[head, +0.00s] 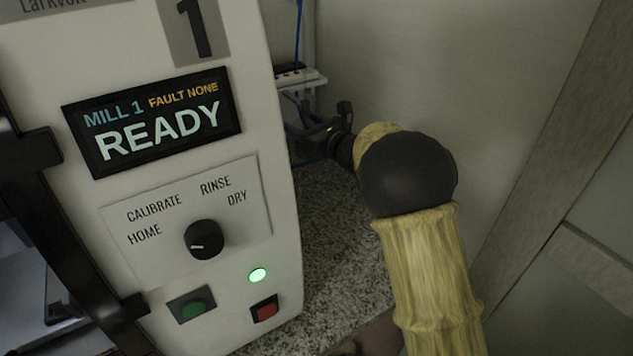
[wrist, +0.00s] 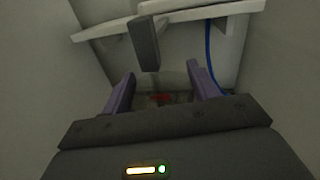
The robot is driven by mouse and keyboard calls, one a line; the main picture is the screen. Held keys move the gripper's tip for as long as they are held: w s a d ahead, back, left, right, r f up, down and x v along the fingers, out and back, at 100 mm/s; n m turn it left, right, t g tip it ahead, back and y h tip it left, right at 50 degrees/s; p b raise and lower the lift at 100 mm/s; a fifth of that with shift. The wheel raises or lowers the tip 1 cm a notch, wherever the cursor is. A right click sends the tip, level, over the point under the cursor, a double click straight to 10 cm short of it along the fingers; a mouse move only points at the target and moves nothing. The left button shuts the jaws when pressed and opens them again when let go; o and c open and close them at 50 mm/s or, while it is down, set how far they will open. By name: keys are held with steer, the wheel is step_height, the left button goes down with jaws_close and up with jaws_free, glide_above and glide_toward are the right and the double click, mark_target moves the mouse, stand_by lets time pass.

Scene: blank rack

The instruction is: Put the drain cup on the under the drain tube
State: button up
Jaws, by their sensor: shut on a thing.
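My gripper (wrist: 160,97) shows in the wrist view with its two purple fingers apart on either side of a faint, see-through thing (wrist: 158,80). It looks like the drain cup, but its outline is dim. My gripper is shut on it. A dark grey upright block (wrist: 145,44) hangs just beyond and above the fingers; I cannot tell whether it belongs to the drain tube. In the head view my gripper (head: 332,128) is small and partly hidden, behind the right side of the mill (head: 285,150). The cup cannot be made out there.
A white shelf-like bar (wrist: 185,18) crosses above the fingers, with a blue line (wrist: 208,55) hanging at right. Pale walls stand close on both sides. The speckled counter (head: 345,230) is bare beside the mill.

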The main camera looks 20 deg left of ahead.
steer(key=shift+s+a, duration=0.1)
steer(key=shift+a, duration=0.05)
steer(key=shift+f, duration=0.1)
step_height(320, 180, down, 6)
steer(key=shift+f+b, duration=0.1)
steer(key=shift+b, duration=0.25)
steer(key=shift+f, duration=1.8)
steer(key=shift+f+b, duration=0.15)
steer(key=shift+b, duration=0.2)
steer(key=o, duration=1.1)
steer(key=shift+c, duration=0.2)
steer(key=shift+r, duration=0.2)
